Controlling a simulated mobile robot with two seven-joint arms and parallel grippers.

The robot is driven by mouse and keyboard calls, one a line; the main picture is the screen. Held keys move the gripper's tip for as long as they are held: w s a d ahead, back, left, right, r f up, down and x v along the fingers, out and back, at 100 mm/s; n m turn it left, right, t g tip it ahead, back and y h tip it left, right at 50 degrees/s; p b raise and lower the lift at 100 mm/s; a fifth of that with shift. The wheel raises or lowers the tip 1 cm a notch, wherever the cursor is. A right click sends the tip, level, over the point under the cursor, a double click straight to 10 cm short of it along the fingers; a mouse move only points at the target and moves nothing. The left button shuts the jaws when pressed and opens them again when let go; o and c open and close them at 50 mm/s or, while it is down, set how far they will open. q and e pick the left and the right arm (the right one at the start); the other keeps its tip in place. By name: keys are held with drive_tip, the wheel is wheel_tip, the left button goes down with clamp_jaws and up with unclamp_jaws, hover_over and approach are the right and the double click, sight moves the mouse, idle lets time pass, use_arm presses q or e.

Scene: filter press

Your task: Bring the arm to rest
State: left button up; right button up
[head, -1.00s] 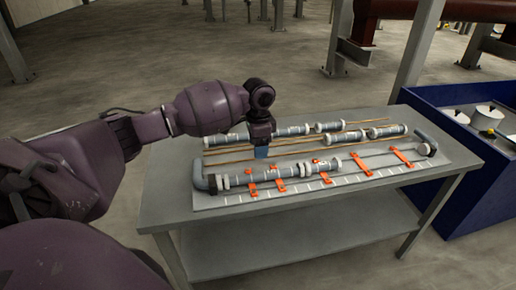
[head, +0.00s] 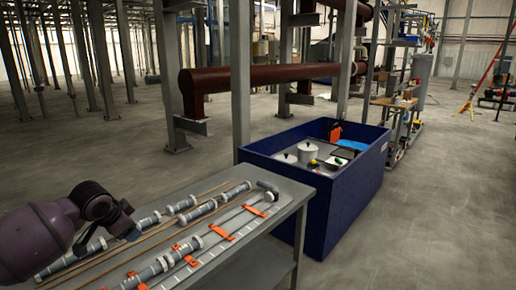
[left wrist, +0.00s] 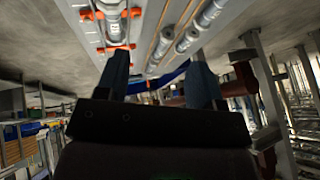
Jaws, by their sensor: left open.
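My left gripper (head: 100,225) is at the lower left of the head view, over or beside the far left part of the table (head: 240,178). Its fingertips are hard to make out there. In the left wrist view my left gripper (left wrist: 160,82) shows two separate fingers with nothing held between them. A pipe run (head: 158,267) with orange clamps (head: 221,233) lies on the table. Grey pipe pieces (head: 180,204) and thin tan rods (head: 160,231) lie behind it. The left end of the table is cut off. My right gripper is not in view.
A blue bin (head: 345,212) with white pots (head: 307,152) stands just beyond the table's right end. A steel column (head: 240,80) and a dark red pipe (head: 270,80) stand behind. The floor to the right is open.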

use_arm(q)
drive_tip(key=s+d+f+t+h, duration=0.4)
drive_tip(key=s+d+f+t, duration=0.4)
drive_tip(key=d, duration=0.3)
drive_tip(key=s+a+f+n+g+y, duration=0.1)
drive_tip(key=s+f+n, duration=0.1)
drive_tip(key=s+f, duration=0.4)
drive_tip(key=s+f+n+g+y, duration=0.1)
drive_tip(key=s+f, duration=0.4)
drive_tip(key=s, duration=0.8)
drive_tip(key=s+a+f+n+g+y, duration=0.1)
drive_tip(key=s+f+n, duration=0.3)
drive_tip(key=s, duration=0.5)
wheel_tip(320, 180, down, 3)
drive_tip(key=shift+s+a+r+y, duration=0.15)
drive_tip(key=shift+s+a+y, duration=0.2)
drive_tip(key=shift+y, duration=0.45)
